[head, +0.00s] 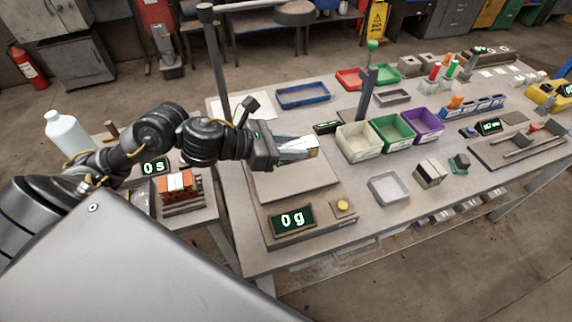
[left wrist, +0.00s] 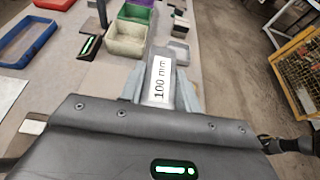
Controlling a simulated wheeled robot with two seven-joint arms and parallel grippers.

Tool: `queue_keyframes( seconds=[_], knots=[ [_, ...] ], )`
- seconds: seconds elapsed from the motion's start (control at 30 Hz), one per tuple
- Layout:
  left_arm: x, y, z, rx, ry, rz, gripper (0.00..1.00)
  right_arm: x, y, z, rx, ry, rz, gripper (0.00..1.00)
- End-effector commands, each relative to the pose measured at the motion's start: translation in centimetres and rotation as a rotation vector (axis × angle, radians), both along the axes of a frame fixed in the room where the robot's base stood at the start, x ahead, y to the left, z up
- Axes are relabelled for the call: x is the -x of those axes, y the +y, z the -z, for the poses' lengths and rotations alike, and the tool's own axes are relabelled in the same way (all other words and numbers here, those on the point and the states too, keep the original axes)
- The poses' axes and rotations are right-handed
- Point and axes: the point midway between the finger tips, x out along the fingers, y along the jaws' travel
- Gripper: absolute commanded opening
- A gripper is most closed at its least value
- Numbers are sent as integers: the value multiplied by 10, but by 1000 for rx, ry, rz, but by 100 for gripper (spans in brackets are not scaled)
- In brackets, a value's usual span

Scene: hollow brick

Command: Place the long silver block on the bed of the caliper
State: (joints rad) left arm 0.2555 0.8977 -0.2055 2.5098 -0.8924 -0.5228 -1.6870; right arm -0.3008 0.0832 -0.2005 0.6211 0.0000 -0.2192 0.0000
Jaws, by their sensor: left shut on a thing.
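The long silver block (left wrist: 160,78) carries a white label reading 100 mm in the left wrist view. My left gripper (left wrist: 160,92) is shut on it, with a finger on each side. In the head view the left gripper (head: 290,148) holds the block (head: 298,145) above the plate of a scale (head: 292,178), which reads 0 g. What looks like the caliper (head: 520,147) lies at the right of the table, a dark flat base with grey bars; a small display (head: 490,127) stands behind it. The block is well apart from it. My right gripper is not in view.
Between them stand a beige bin (head: 358,142), a green bin (head: 391,133) and a purple bin (head: 423,125), with a post (head: 366,92) behind. A grey tray (head: 389,188), grey blocks (head: 430,173) and a small dark green object (head: 460,163) lie nearer the front edge.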

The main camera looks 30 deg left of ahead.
Motion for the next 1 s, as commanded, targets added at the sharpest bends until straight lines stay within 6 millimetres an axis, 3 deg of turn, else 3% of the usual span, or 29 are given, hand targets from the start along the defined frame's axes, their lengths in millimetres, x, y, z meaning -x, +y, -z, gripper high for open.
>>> queue_keyframes(
  seconds=[0.07, 0.5, 0.77, 1.0],
  knots=[
    [-5, 5, 7, 0, -7, -3, 0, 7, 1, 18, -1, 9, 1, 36],
    [-35, 32, 50, 3, 1, -3, 0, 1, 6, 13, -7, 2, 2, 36],
    [-39, 36, 57, 3, 0, -3, 0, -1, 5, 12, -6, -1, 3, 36],
    [-40, 37, 85, 4, 1, -3, 0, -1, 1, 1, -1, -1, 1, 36]
  ],
)
